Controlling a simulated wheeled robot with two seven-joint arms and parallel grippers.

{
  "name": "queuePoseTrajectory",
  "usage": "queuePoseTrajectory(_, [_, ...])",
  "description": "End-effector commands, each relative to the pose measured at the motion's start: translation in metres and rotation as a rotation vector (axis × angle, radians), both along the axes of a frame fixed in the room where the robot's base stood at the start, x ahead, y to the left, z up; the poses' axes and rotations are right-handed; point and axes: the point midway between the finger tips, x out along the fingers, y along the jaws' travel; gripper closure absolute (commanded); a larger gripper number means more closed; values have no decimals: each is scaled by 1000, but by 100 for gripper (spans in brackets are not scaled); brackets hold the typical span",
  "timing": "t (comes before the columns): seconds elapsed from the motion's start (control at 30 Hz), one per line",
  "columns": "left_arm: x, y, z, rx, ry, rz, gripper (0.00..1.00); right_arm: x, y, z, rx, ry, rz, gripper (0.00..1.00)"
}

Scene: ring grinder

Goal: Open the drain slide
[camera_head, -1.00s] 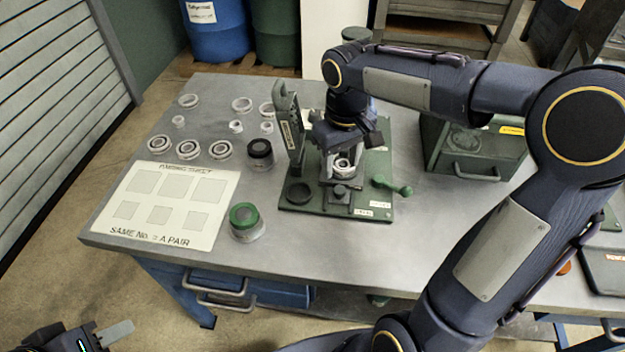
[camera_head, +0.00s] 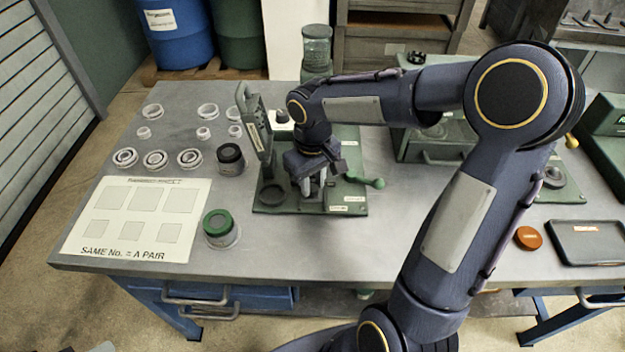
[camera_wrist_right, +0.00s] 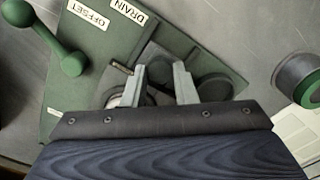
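The green grinder base (camera_head: 265,203) stands mid-table. Its drain label (camera_head: 338,208) is at the front edge; the drain label also shows in the right wrist view (camera_wrist_right: 130,12). My right gripper (camera_head: 313,198) points down over the front of the base. In the right wrist view its two fingers (camera_wrist_right: 161,72) are apart, with a dark grey block (camera_wrist_right: 160,58), seemingly the drain slide, just beyond and between the tips. I cannot tell whether they touch it. In the head view the gripper hides the slide. Only a tip of my left gripper (camera_head: 100,347) shows at the bottom left edge.
A green ball-ended lever (camera_head: 372,182) sits right of the gripper, and an upright grey-green arm (camera_head: 258,130) left of it. A green-lidded jar (camera_head: 220,228), a black-lidded jar (camera_head: 230,158) and a sheet (camera_head: 120,220) lie to the left.

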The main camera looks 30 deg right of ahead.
Motion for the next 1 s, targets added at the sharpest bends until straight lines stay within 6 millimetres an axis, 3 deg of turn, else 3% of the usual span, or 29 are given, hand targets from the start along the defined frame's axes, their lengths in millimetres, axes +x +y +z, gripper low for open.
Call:
queuePoseTrajectory(0.03, [0, 0, 0, 0, 0, 0, 64, 0, 0, 0, 0, 0, 0, 83])
queuePoseTrajectory(0.17, [0, 0, 0, 0, 0, 0, 64, 0, 0, 0, 0, 0, 0, 100])
queuePoseTrajectory(0.37, [0, 0, 0, 0, 0, 0, 64, -1, 1, 0, -1, -1, 0, 100])
queuePoseTrajectory(0.63, [0, 0, -7, 0, 0, 0, 64, -25, 15, 0, 0, -1, 1, 100])
queuePoseTrajectory(0.87, [0, 0, -6, 0, 0, 0, 64, -25, 15, 1, 0, 0, -1, 100])
queuePoseTrajectory(0.9, [0, 0, -6, 0, 0, 0, 64, -25, 15, 1, 0, 0, -1, 70])
queuePoseTrajectory(1.0, [0, 0, -6, 0, 0, 0, 64, -25, 15, 1, 0, 0, -1, 57])
